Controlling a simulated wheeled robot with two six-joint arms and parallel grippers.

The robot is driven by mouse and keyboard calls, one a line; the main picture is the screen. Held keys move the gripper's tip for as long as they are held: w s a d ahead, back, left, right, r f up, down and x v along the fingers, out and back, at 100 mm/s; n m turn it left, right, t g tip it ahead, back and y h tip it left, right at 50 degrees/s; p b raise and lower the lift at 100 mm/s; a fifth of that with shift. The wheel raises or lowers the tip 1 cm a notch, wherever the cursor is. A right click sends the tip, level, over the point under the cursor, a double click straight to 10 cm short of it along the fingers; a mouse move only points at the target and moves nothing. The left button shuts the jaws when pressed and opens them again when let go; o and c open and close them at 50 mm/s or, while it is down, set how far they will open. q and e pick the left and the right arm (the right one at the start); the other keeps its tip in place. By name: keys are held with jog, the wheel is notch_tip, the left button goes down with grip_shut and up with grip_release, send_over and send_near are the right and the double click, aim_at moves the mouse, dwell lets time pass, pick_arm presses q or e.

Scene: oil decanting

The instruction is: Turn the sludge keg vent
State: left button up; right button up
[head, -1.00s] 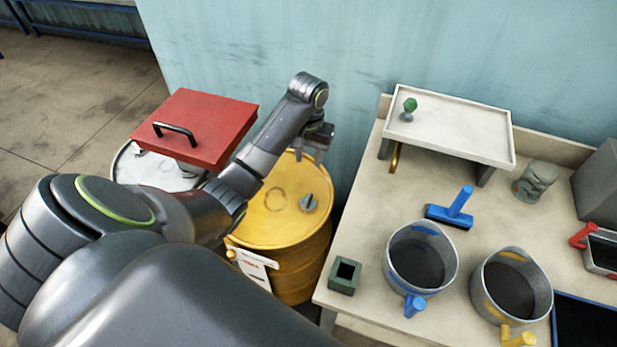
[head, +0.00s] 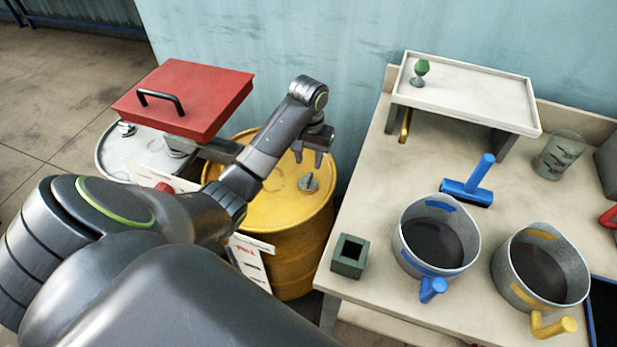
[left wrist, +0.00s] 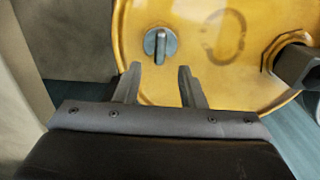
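A yellow keg (head: 251,212) stands left of the table, with a grey vent knob (head: 308,182) on its top. In the left wrist view the knob (left wrist: 160,44) shows a raised bar running roughly up and down the picture, on the yellow lid (left wrist: 195,85). My left gripper (head: 312,160) is open and empty, fingers pointing down over the keg. In the wrist view its fingertips (left wrist: 160,70) lie just below the knob, which shows beyond the gap between them; I see no contact. My right gripper is out of view.
A pale grey keg (head: 112,160) stands left, with a red box-like thing (head: 190,95) with a black handle above it. The table (head: 372,285) holds a green square cup (head: 349,256), blue-marked (head: 408,262) and yellow-marked (head: 510,285) pots, and a raised tray (head: 465,90).

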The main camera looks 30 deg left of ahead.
aim_at(308, 176)
pick_arm(q)
notch_tip(308, 176, down, 6)
jog(key=shift+f, duration=0.25)
grip_shut()
dwell(0.3)
